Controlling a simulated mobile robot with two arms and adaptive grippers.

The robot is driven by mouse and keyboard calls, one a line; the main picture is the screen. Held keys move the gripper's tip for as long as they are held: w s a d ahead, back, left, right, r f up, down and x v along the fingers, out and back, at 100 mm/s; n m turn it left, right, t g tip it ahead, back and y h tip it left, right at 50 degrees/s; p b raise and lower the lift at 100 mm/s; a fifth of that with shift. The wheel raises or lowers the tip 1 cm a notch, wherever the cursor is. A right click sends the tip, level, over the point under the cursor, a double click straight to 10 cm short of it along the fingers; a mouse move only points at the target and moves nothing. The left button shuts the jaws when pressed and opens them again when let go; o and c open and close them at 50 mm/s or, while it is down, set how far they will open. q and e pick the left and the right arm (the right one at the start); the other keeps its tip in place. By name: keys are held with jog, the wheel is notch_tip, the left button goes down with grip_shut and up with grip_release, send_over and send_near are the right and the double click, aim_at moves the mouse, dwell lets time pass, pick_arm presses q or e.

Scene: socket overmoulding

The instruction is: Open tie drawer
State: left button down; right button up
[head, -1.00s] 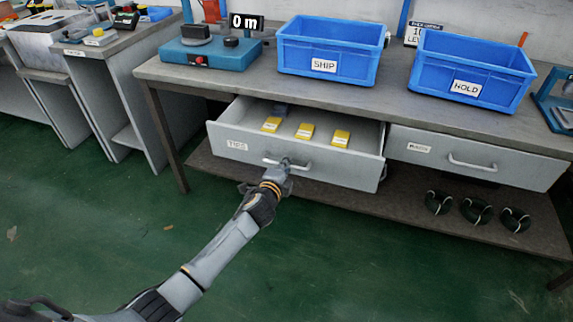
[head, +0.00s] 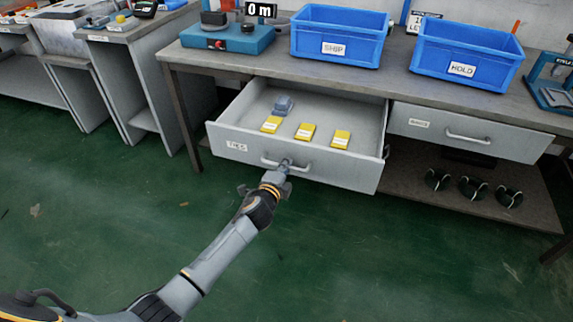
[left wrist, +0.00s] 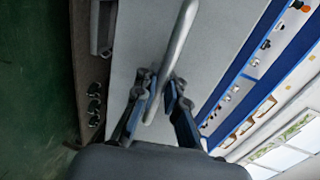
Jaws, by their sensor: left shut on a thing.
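The tie drawer (head: 225,153), grey with a "TIES" label, stands well out from under the bench in the head view. Inside it lie several yellow packs (head: 305,132) and a grey-blue item (head: 283,104) behind them. My left gripper (head: 285,166) is at the drawer's front, shut on the bar handle (head: 303,167). In the left wrist view the handle (left wrist: 181,35) passes between the two fingers of the gripper (left wrist: 160,92), against the grey drawer front (left wrist: 125,40). My right gripper is not in view.
A second drawer (head: 510,143) to the right is closed. The blue SHIP bin (head: 310,43) and HOLD bin (head: 425,65) stand on the bench (head: 370,82). Dark coils (head: 472,189) lie on the lower shelf (head: 410,205). The green floor before the drawer is clear.

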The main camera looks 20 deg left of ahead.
pick_arm(q)
jog(key=shift+r, duration=0.1)
jog(key=c, duration=1.7)
grip_release()
jog(key=shift+s, duration=0.15)
jog(key=v, duration=1.1)
jog(key=shift+s, duration=0.35)
